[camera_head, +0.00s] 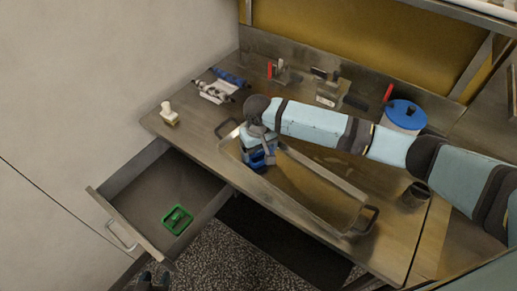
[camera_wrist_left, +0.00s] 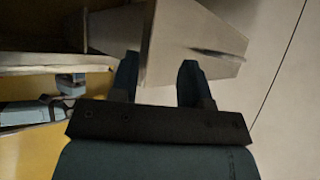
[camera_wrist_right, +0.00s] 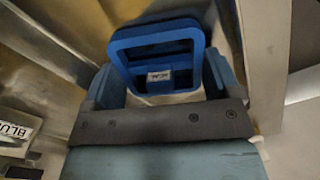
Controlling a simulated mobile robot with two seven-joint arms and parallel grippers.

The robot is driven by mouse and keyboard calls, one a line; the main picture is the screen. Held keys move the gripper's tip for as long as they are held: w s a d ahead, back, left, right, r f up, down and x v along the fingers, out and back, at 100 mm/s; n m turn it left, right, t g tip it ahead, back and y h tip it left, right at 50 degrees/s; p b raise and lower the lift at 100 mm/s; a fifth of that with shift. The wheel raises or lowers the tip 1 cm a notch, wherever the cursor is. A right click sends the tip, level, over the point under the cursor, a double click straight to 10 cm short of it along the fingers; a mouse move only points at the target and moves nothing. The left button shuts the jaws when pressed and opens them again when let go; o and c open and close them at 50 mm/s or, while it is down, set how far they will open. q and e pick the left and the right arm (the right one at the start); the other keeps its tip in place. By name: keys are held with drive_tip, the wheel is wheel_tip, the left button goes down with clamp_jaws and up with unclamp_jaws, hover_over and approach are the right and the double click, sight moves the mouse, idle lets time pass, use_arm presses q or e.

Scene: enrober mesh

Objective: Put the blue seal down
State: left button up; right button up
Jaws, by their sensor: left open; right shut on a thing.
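The blue seal (camera_head: 262,160) is a square blue frame with a small label, seen large in the right wrist view (camera_wrist_right: 160,50). My right gripper (camera_head: 259,150) is shut on it at the left end of the long metal tray (camera_head: 310,186) on the bench. I cannot tell whether the seal touches the tray floor. A green seal (camera_head: 177,219) of similar frame shape lies in the open drawer (camera_head: 135,200). My left gripper (camera_head: 155,281) is open at the bottom edge of the head view, near the drawer front; its fingers (camera_wrist_left: 158,85) show empty in the left wrist view.
A blue-lidded pot (camera_head: 405,113) and a dark cup (camera_head: 414,195) stand right of the tray. Red-handled tools, a blue-and-white device (camera_head: 218,90) and a small pale-topped block (camera_head: 168,115) sit along the back and left. A "BLUE" label (camera_wrist_right: 17,129) shows in the right wrist view.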

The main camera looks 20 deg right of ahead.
drive_tip(key=o, duration=0.8)
drive_tip(key=shift+f, duration=0.1)
drive_tip(key=shift+c, duration=0.2)
wheel_tip(320, 180, up, 12)
